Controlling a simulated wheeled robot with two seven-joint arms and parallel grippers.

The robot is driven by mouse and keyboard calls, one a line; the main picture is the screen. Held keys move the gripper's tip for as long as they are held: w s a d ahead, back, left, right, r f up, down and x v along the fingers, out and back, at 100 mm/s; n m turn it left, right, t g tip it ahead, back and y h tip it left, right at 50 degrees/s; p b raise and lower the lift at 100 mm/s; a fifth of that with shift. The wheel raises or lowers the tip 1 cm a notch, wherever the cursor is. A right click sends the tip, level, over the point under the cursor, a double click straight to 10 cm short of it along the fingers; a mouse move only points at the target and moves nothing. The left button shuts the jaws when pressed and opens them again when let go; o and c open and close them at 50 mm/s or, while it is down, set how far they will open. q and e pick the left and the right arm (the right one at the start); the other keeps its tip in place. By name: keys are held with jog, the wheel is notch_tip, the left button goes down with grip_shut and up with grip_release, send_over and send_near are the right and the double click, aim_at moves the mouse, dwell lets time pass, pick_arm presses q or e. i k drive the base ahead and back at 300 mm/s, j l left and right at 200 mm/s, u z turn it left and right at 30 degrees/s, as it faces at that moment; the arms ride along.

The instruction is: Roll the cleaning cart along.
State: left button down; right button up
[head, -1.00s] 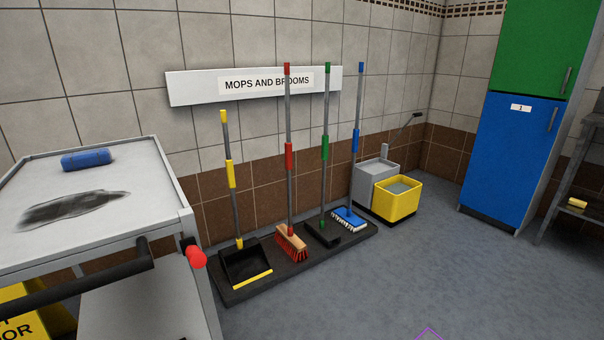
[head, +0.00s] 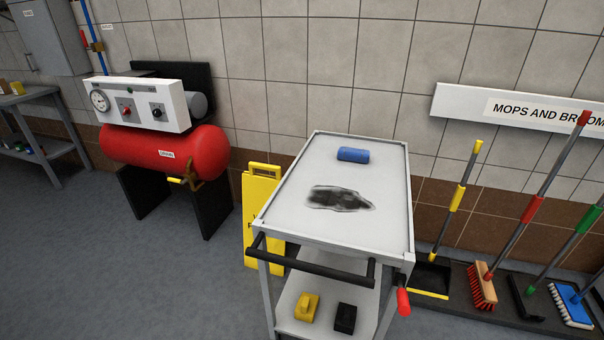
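The cleaning cart (head: 290,221) stands in the middle of the head view, with a light grey top and a lower shelf (head: 322,316). Its black push handle (head: 312,266) runs across the near end. A red grip (head: 403,302) sticks out at its near right corner. On the top lie a blue cloth or sponge (head: 353,154) and a dark smear (head: 338,199). A yellow object (head: 307,306) and a black object (head: 345,318) sit on the lower shelf. Neither of my grippers shows in the head view.
A yellow floor sign (head: 262,195) stands close at the cart's left. A red compressor tank (head: 165,152) stands further left by the wall. Brooms, including a red one (head: 484,285), stand on a dark base at the right. Floor at the lower left (head: 110,290) is clear.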

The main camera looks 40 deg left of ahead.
aim_at(349, 220)
jog(key=u, duration=1.15)
